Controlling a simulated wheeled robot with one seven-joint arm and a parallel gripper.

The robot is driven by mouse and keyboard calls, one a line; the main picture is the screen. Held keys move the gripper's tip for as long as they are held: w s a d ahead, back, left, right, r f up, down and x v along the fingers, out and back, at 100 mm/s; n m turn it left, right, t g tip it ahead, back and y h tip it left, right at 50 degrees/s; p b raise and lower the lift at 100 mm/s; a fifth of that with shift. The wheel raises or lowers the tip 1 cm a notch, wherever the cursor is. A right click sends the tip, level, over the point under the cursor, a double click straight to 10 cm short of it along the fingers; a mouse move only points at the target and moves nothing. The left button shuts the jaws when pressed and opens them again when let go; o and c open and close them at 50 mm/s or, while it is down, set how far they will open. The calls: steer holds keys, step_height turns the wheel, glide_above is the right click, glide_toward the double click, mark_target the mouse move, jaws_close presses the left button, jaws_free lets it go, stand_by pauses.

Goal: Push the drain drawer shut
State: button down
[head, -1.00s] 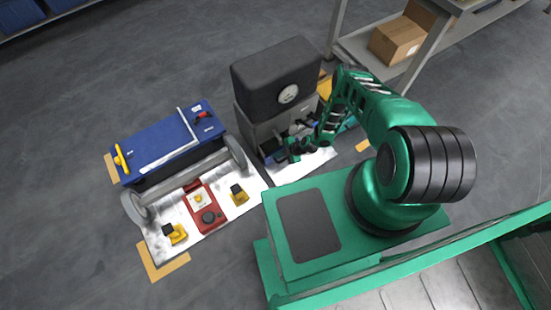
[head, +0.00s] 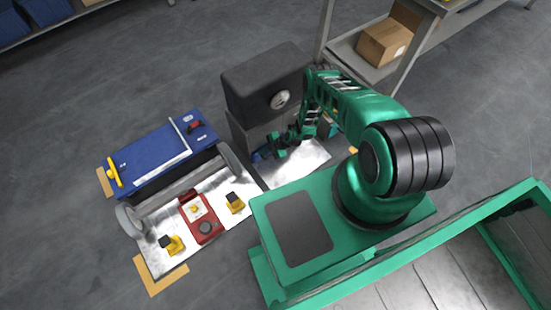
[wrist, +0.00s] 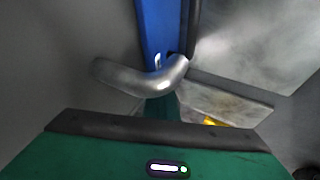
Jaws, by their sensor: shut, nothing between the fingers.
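The grey and black cabinet unit (head: 262,88) stands left of my arm in the head view, with a round dial on its black top. A small blue part, apparently the drain drawer (head: 261,154), shows low at its front. In the wrist view the drawer shows as a narrow blue panel (wrist: 153,28) with a bent metal handle (wrist: 150,80) before it. My gripper (head: 277,145) is shut and empty, low and close to the drawer. I cannot tell whether it touches. My arm hides much of the cabinet front, and the drawer's opening is unclear.
Left of the cabinet is a blue-topped chassis (head: 160,155) with wheels, a red control box (head: 200,215) and yellow-black blocks. A shiny floor plate (head: 300,163) lies before the cabinet. A shelf with a cardboard box (head: 383,42) stands behind right.

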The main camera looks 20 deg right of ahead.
steer(key=s+d+r, duration=0.6)
steer(key=s+r, duration=0.1)
steer(key=shift+s+r, duration=0.2)
steer(key=shift+r, duration=0.15)
